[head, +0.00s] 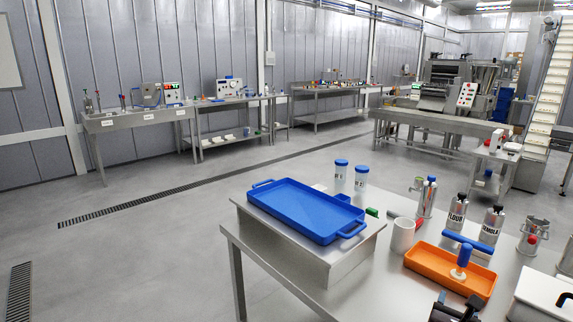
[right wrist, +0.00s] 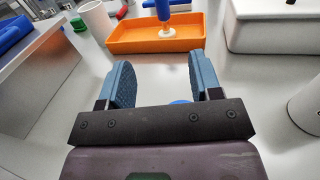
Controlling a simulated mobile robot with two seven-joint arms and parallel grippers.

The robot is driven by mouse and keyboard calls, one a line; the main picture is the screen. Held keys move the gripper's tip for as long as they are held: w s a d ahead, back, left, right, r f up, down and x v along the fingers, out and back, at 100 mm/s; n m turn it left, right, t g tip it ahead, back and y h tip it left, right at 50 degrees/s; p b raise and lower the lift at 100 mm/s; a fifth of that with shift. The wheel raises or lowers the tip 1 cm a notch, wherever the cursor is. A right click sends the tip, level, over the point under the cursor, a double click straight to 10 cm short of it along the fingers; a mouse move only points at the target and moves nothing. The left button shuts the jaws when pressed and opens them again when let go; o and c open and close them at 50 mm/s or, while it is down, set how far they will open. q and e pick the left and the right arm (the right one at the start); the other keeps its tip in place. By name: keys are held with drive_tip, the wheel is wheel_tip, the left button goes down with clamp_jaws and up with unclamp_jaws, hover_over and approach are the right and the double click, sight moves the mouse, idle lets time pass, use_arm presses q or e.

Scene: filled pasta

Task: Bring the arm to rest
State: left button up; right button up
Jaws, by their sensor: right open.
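My right gripper (head: 457,306) shows at the bottom edge of the head view, low over the front of the steel table. In the right wrist view my right gripper (right wrist: 160,75) has its two blue-grey pads wide apart with nothing between them. An orange tray (right wrist: 125,40) lies ahead of the pads, apart from them. In the head view the orange tray (head: 418,262) holds a blue-handled tool (head: 465,254) with a white foot. A small blue thing (right wrist: 181,101) is mostly hidden behind the gripper's black crossbar. My left gripper is not in view.
A white mug (head: 402,236) stands left of the orange tray; bottles and metal canisters stand behind it. A white lidded box (head: 535,295) is at the right. A blue tray (head: 300,205) sits on a raised steel stand (head: 345,262) at the left. Bare table lies left of the gripper.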

drive_tip(key=w+a+r+n+t+y, duration=0.2)
drive_tip(key=a+r+n+t+y, duration=0.35)
drive_tip(key=n, duration=1.05)
drive_tip(key=s+a+f+n+y, duration=0.1)
drive_tip(key=s+a+n+y, duration=0.2)
drive_tip(key=n, duration=0.5)
drive_tip(key=s+a+f+n+y, duration=0.1)
drive_tip(key=a+n+y, duration=0.25)
drive_tip(key=n, duration=0.35)
drive_tip(key=s+f+n+g, duration=0.4)
drive_tip(key=s+f+n, duration=0.2)
drive_tip(key=s+f, duration=0.4)
drive_tip(key=s+f+n+g+h, duration=0.1)
drive_tip(key=s+f+n+g, duration=0.3)
drive_tip(key=s, duration=1.1)
wheel_tip(320, 180, down, 6)
drive_tip(key=n, duration=0.3)
drive_tip(key=shift+s+a+n+g, duration=0.25)
drive_tip(key=shift+s+n+g, duration=0.05)
drive_tip(key=shift+s+g, duration=0.1)
